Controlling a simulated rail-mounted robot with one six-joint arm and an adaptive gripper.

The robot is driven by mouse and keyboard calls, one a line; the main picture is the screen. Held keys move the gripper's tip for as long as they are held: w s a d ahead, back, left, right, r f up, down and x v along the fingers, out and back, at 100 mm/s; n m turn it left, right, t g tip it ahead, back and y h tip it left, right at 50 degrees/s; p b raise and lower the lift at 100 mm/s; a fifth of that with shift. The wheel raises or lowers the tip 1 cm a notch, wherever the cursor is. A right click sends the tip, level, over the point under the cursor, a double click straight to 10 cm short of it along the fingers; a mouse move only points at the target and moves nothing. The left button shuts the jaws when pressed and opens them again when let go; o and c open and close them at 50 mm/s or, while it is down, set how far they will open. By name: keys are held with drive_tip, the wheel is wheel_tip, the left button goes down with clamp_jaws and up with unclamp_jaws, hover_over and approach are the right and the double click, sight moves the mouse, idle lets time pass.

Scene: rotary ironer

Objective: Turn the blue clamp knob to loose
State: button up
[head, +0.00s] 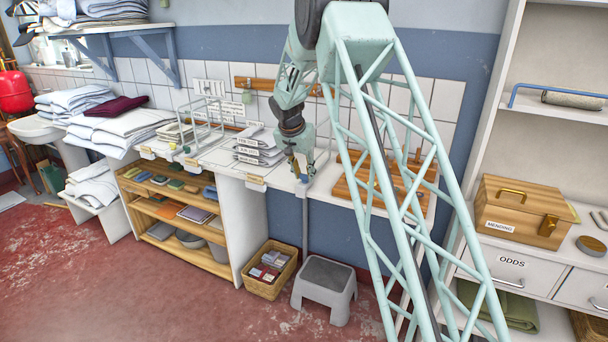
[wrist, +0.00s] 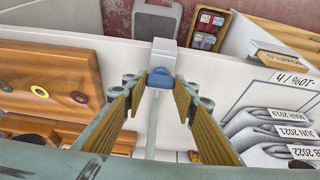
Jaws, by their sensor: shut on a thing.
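The blue clamp knob (wrist: 160,77) shows in the wrist view, on a pale grey block (wrist: 165,48) at the counter's front edge. My gripper (wrist: 159,88) has one brown-padded finger on each side of the knob and is shut on it. In the head view my gripper (head: 301,172) points down at the counter's front edge, above a grey upright post (head: 305,215). The knob cannot be made out there. The knob's turn position cannot be read.
Labelled linen stacks (head: 258,146) lie left of my gripper, and a wooden board (head: 352,187) lies to its right. A grey step stool (head: 324,284) and a basket (head: 270,270) stand on the floor below. A wire rack (head: 203,120) stands further left.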

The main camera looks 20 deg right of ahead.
drive_tip(key=shift+n+p, duration=0.5)
drive_tip(key=shift+n, duration=0.2)
drive_tip(key=shift+s+d+n+t+y+p, duration=0.1)
drive_tip(key=shift+n+t+y+p, duration=0.4)
drive_tip(key=shift+n+p, duration=0.65)
drive_tip(key=shift+n+y+p, duration=0.4)
drive_tip(key=shift+n+p, duration=0.25)
drive_tip(key=shift+n, duration=0.1)
drive_tip(key=shift+d+n+y+p, duration=0.1)
drive_tip(key=shift+n+y+p, duration=0.45)
drive_tip(key=shift+n, duration=0.85)
drive_tip(key=shift+f+n+y+b, duration=0.1)
drive_tip(key=shift+n+y+b, duration=0.25)
drive_tip(key=shift+n+b, duration=0.55)
drive_tip(key=n+b, duration=0.2)
drive_tip(key=n+y+b, duration=0.1)
drive_tip(key=n+b, duration=0.1)
drive_tip(key=shift+d+f, duration=0.1)
drive_tip(key=shift+d, duration=0.1)
drive_tip(key=shift+n+g+y+b, duration=0.5)
drive_tip(key=shift+n+y+b, duration=0.5)
drive_tip(key=shift+n, duration=1)
